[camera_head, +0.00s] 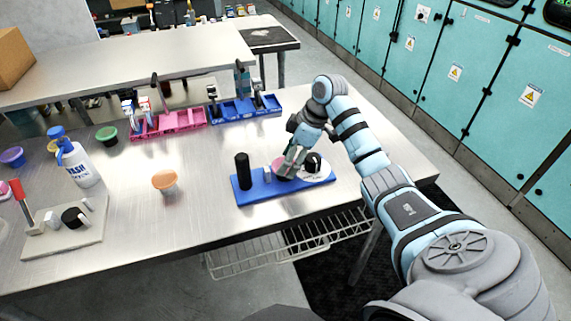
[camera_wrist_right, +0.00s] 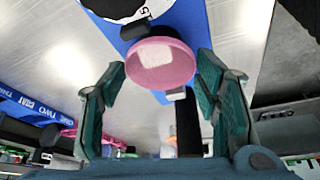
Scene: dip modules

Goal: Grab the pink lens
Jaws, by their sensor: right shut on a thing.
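The pink lens (camera_head: 281,171) is over the right part of the blue base (camera_head: 256,193), partly hidden by my right gripper (camera_head: 289,165). In the right wrist view the pink lens (camera_wrist_right: 160,62) is a round pink rim with a pale centre. My left gripper is not in view.
The base carries a black cylinder (camera_head: 243,171) and a white dial with a black knob (camera_head: 313,163). An orange-topped cup (camera_head: 165,182), a wash bottle (camera_head: 80,166) and a beige stand (camera_head: 58,240) are to the left. Pink (camera_head: 170,124) and blue (camera_head: 238,110) racks stand behind.

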